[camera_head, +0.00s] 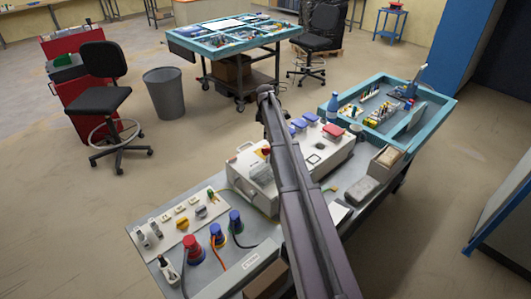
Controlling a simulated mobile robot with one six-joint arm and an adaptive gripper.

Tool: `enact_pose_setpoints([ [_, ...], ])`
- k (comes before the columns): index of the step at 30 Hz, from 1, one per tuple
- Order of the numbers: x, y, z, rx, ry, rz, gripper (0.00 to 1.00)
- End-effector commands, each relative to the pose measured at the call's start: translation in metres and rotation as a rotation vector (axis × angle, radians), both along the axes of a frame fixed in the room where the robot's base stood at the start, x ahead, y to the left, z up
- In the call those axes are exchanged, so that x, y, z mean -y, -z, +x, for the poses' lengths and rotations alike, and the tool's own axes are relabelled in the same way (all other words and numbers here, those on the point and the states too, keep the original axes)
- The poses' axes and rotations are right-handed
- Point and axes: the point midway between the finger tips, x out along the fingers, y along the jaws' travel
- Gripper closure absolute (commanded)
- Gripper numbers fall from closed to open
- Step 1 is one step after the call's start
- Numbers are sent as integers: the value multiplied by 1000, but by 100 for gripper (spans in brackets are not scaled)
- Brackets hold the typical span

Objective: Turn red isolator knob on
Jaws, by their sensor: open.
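A red knob on a yellow backing (265,151) shows on a pale socket box (243,170) on the near bench, just left of my arm. It is small and partly hidden by my arm, so I cannot tell which way it is turned. My arm rises from the bottom right to the middle of the view and crosses in front of the boxes.
The near bench also holds a socket panel (160,218), red and blue plugs (193,249), and a box with blue and red covers (325,145). A blue tray table (440,105) stands right. A stool (105,95), a bin (163,95) and open floor lie left.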

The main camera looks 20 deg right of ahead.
Motion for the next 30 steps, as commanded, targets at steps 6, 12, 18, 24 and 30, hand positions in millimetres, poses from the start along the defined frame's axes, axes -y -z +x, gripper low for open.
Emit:
enact_pose_setpoints([
  [6,0,21,0,0,0,0,47],
  [12,1,37,0,0,1,0,47],
  [18,1,52,0,0,1,0,47],
  [24,1,68,0,0,1,0,47],
  [30,1,81,0,0,1,0,47],
])
